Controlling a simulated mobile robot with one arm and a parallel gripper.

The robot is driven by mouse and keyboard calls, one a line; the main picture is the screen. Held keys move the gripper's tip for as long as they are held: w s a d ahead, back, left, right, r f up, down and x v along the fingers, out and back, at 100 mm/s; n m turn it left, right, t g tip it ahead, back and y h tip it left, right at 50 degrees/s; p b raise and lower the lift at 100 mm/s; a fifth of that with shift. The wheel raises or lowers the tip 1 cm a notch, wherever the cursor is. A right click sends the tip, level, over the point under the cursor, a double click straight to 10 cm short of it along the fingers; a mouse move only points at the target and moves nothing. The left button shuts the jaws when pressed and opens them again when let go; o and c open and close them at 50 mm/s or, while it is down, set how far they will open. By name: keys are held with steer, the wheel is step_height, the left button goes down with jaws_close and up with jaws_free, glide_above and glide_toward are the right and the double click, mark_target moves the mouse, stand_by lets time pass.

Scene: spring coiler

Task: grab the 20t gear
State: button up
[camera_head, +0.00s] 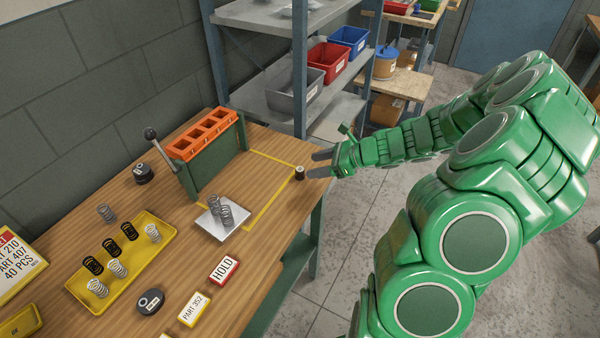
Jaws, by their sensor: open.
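No gear can be told for certain, as the small labels are unreadable. A small dark cylinder (299,173) stands at the table's right edge, by the corner of a yellow outline.
The wooden table (265,145) holds a green fixture with an orange slotted top (205,135) and a lever (152,134). A white plate (222,228) bears grey springs. A yellow tray (150,268) holds several springs. A metal shelf (262,100) stands behind.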

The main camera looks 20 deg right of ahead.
mark_target(303, 169)
steer(key=shift+w+d+f+m, duration=0.3)
steer(key=shift+d+f+m, duration=0.25)
steer(key=shift+d, duration=0.25)
steer(key=shift+f+t, duration=0.15)
steer(key=shift+t, duration=0.15)
steer(key=shift+x, duration=3.8)
steer(key=shift+s+a, duration=0.15)
jaws_close()
